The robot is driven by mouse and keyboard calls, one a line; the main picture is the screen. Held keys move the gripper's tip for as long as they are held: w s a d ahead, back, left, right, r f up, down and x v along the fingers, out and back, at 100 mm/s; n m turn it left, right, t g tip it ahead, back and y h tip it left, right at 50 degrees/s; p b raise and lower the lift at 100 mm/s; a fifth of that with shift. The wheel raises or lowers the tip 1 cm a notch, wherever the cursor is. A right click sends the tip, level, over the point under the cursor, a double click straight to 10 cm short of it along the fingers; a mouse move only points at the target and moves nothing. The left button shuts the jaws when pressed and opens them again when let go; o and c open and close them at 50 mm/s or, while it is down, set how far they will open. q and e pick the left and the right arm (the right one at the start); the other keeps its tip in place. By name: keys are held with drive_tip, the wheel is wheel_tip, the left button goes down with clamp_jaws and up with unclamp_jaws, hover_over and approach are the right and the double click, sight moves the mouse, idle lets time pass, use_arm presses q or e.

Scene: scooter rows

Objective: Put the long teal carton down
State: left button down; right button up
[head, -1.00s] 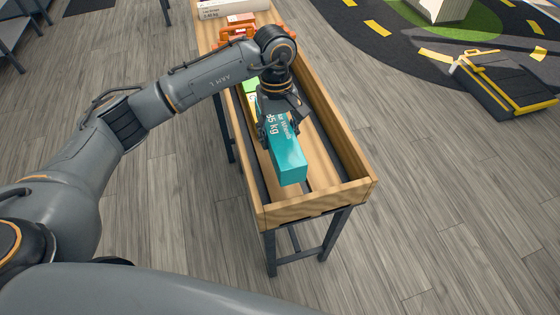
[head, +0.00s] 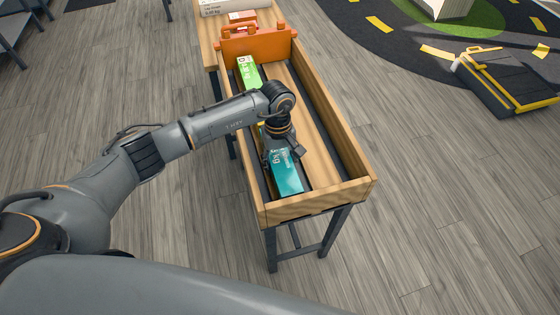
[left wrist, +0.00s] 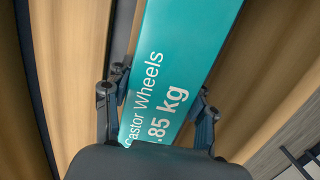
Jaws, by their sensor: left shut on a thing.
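The long teal carton (head: 288,181) is inside the near end of the wooden trough (head: 322,203), close to its left wall. Its long side runs roughly along the trough. My left gripper (head: 281,156) is above it and shut on it. In the left wrist view the carton (left wrist: 195,45) shows white lettering, "Castor Wheels", and lies between the two fingers of my gripper (left wrist: 160,92). The carton is low in the trough; I cannot tell whether it touches the floor of it. My gripper hides its far end. My right gripper is not in view.
A green carton (head: 248,72) lies in the trough beyond my arm. An orange panel (head: 258,46) stands across its far end, with a white box (head: 228,7) behind. The trough's right side is clear. A ramp with yellow edges (head: 508,82) is on the floor at right.

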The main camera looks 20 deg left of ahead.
sight(278, 154)
use_arm(q)
drive_tip(key=shift+r, duration=0.1)
drive_tip(key=c, duration=0.7)
unclamp_jaws()
drive_tip(key=shift+o, duration=1.3)
drive_tip(key=r, duration=0.4)
drive_tip(key=r+b, duration=0.1)
drive_tip(key=r, duration=0.3)
drive_tip(key=w+a+r, duration=0.1)
drive_tip(key=r, duration=0.3)
drive_tip(key=shift+b, duration=0.4)
